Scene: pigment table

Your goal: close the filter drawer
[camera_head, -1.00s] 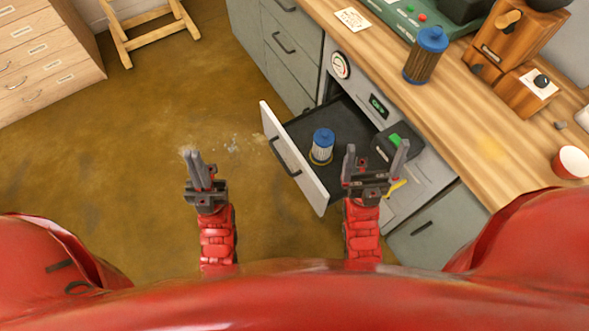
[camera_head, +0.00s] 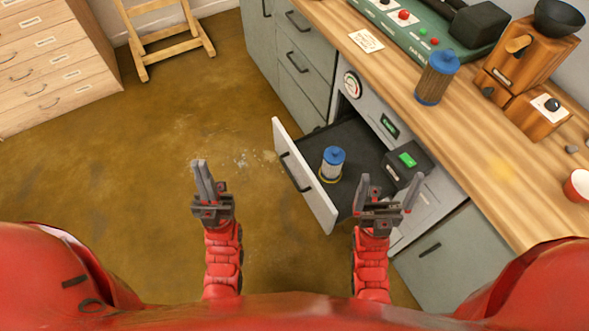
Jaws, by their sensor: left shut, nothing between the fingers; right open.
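The filter drawer (camera_head: 307,184) is pulled out of the grey cabinet under the counter, with its white front facing left and a dark handle on it. My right gripper (camera_head: 389,190) is open and empty, in front of the drawer's near right part in the picture. Whether it touches the drawer I cannot tell.
The wooden counter (camera_head: 466,145) carries a brown filter with blue ends (camera_head: 437,79), a green control panel (camera_head: 420,35), a wooden grinder (camera_head: 520,60) and a red cup (camera_head: 578,185). Grey drawers (camera_head: 290,60) stand beyond. The floor at left is open.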

